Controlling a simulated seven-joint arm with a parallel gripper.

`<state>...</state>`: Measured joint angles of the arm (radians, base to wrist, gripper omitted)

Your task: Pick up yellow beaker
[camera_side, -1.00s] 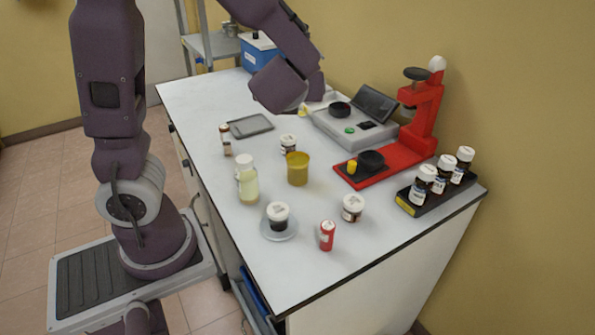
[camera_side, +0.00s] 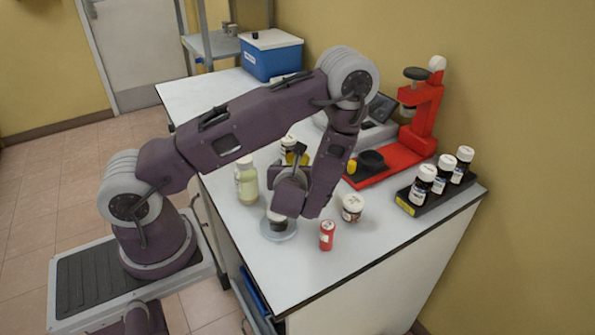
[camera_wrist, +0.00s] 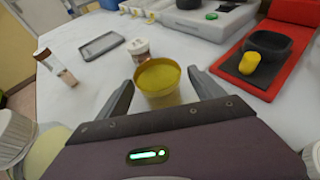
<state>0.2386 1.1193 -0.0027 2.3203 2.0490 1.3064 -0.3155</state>
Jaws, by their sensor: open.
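The yellow beaker (camera_wrist: 161,84) stands upright on the white table in the wrist view. My gripper (camera_wrist: 168,88) is open, with one finger on each side of the beaker and visible gaps beside it. The beaker's lower part is partly hidden by my gripper body. In the side view only a small yellow part of the beaker (camera_side: 303,159) shows behind my arm, and my gripper (camera_side: 292,155) is mostly hidden there.
A white-capped jar (camera_wrist: 139,50) stands just behind the beaker. A red press (camera_side: 420,115) and a rack of bottles (camera_side: 408,203) are at right. A liquid bottle (camera_side: 247,185), a red vial (camera_side: 327,236) and a white-lidded jar (camera_side: 352,208) stand nearby.

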